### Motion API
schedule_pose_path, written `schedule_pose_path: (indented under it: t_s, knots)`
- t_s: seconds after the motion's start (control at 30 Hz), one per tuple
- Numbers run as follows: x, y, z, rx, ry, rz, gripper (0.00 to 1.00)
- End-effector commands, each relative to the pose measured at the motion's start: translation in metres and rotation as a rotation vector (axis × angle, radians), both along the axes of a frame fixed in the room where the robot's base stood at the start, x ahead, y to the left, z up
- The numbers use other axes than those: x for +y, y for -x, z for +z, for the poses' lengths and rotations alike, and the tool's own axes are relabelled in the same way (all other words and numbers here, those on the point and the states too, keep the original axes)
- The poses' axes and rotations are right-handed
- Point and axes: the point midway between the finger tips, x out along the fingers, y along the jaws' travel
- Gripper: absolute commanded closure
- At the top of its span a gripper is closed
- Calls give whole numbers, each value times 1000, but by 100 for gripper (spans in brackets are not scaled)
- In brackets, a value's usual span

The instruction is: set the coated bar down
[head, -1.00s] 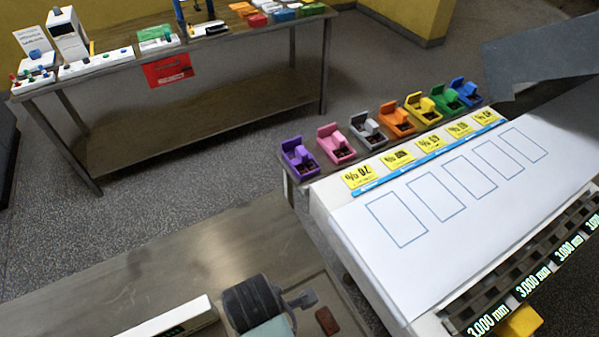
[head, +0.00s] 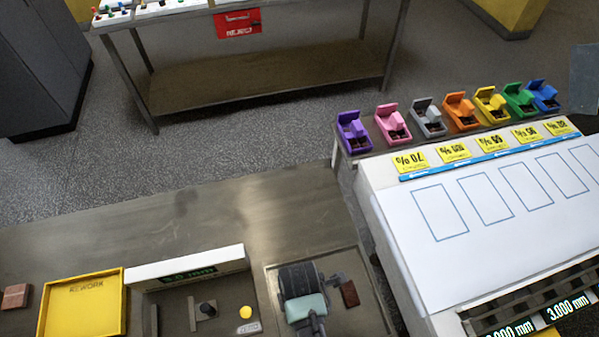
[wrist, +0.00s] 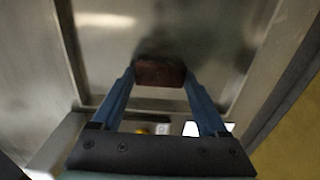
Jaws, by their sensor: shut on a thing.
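The coated bar, dark brown, is between the two blue fingers of my gripper (wrist: 160,78) in the wrist view (wrist: 160,71). The gripper is shut on its ends. In the head view the bar (head: 349,293) shows just right of my dark and teal wrist, over a shallow rimmed metal tray (head: 374,305) on the steel bench. I cannot tell whether the bar touches the tray. The fingers are hard to make out in the head view.
A 5.0 mm gauge (head: 190,268) and yellow rework tray (head: 112,312) are to the left, with another brown bar (head: 15,296) beside. A white panel (head: 500,235) with outlined rectangles is right, behind it a row of coloured holders (head: 428,119). Bare bench (head: 200,218) lies behind.

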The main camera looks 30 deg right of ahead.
Motion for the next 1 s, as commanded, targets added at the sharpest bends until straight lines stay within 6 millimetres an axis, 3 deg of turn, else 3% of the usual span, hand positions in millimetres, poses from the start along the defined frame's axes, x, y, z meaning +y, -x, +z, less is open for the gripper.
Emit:
schedule_pose_path:
  t_s: [0.33, 0.37, 0.5, 0.83, 1.0]
  knots:
    - [0, 0, -4, -1, 0, 0, 55]
    - [0, -1, -3, -1, 0, 0, 20]
    - [0, -1, -3, -1, 0, 0, 0]
    - [0, -1, 5, -3, 1, 0, 0]
    - [0, -2, 30, -6, 2, 1, 0]
